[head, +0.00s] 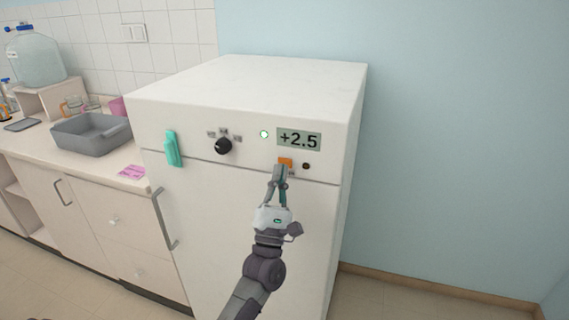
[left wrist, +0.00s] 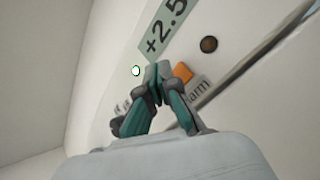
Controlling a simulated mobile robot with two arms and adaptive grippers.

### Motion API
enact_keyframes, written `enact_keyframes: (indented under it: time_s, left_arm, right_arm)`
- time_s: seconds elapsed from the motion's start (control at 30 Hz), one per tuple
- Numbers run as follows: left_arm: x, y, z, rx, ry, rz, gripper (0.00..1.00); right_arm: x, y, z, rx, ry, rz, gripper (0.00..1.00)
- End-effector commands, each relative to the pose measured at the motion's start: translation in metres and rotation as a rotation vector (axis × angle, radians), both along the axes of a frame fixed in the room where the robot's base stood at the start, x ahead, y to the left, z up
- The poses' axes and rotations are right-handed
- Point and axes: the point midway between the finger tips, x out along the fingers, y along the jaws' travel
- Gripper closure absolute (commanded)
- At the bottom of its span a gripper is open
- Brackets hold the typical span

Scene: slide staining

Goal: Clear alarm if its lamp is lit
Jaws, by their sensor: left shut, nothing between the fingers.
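An orange button (head: 286,161) sits on the upper front of the white fridge-like cabinet (head: 345,110). The left wrist view shows the orange button (left wrist: 182,73) with a partly hidden label ending in "larm". Right of it is a small round dark brown lamp or knob (head: 306,166); it looks unlit, also in the left wrist view (left wrist: 208,44). A small white-green lamp (head: 264,134) looks bright, left of the "+2.5" display (head: 299,139). My left gripper (head: 281,168) is shut and empty, its tips close to the orange button; I cannot tell if they touch.
A black knob (head: 223,146) and a teal handle (head: 173,149) are on the cabinet front. Left stands a counter with a grey basin (head: 91,134), a pink note (head: 132,172) and a large bottle (head: 35,55). The floor at right is clear.

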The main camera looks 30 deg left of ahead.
Motion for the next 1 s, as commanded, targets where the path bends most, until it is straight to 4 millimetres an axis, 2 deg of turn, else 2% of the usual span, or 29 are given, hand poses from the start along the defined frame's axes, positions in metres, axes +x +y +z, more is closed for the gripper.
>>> enact_keyframes:
  time_s: [0.17, 0.6, 1.0]
  left_arm:
    - [-0.007, -0.002, 0.000, 0.001, 0.002, -0.001, 1.00]
    - [-0.046, -0.011, 0.000, 0.000, 0.001, -0.001, 1.00]
    - [-0.049, -0.012, 0.000, 0.000, 0.000, 0.000, 1.00]
  right_arm:
    - [0.000, 0.000, 0.003, 0.000, 0.000, 0.000, 0.45]
    - [0.000, 0.000, 0.011, 0.000, 0.000, 0.000, 0.45]
    - [0.000, 0.000, 0.010, 0.000, 0.000, 0.000, 0.45]
